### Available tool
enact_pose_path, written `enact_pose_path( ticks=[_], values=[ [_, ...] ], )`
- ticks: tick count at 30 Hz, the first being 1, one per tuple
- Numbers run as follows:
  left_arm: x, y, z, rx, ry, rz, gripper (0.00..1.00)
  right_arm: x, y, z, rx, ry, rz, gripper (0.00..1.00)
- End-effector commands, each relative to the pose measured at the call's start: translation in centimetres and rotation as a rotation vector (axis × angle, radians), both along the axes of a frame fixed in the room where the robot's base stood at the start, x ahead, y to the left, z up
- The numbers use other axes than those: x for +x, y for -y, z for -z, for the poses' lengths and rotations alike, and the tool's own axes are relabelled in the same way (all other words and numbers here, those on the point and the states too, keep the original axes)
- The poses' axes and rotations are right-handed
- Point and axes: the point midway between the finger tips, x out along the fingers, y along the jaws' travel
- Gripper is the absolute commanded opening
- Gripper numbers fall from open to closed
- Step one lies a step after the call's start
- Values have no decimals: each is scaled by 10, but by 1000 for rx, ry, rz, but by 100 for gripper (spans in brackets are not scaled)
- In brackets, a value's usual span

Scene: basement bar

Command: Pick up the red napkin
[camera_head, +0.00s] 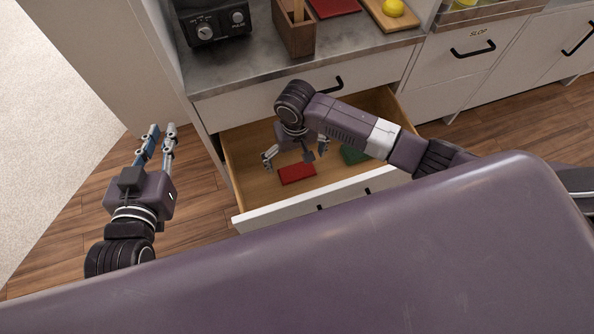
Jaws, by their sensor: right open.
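A red napkin (297,173), flat and rectangular, lies on the floor of the open wooden drawer (244,180), towards its front. My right gripper (296,154) points down into the drawer with its fingers spread, just behind the napkin in the picture. It is open and holds nothing. I cannot tell how high the fingertips are above the drawer floor. My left gripper (161,131) is outside the drawer, to its left, over the wooden floor. A gap shows between its fingers, and it is empty.
A green cloth-like item (353,154) lies in the drawer, partly behind my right arm. The counter (262,66) above holds a black appliance (212,22), a wooden utensil holder (294,30), another red flat item (333,6) and a board (398,22) with a yellow fruit (393,8).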

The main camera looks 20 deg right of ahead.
Motion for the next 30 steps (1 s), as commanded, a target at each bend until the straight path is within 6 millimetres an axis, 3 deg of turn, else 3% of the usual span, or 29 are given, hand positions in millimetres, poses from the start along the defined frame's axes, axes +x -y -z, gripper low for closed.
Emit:
enact_pose_path(
  ticks=[9,18,24,30],
  values=[
    [15,13,-63,-74,293,20,16,-2,2,23,-2,-1,1,100],
    [8,19,-124,-145,564,35,16,-3,3,43,-2,-1,0,100],
    [2,19,-144,-169,652,39,16,-3,2,49,-1,0,0,100],
    [1,19,-146,-172,659,39,16,-3,2,48,-1,0,0,100]
  ],
)
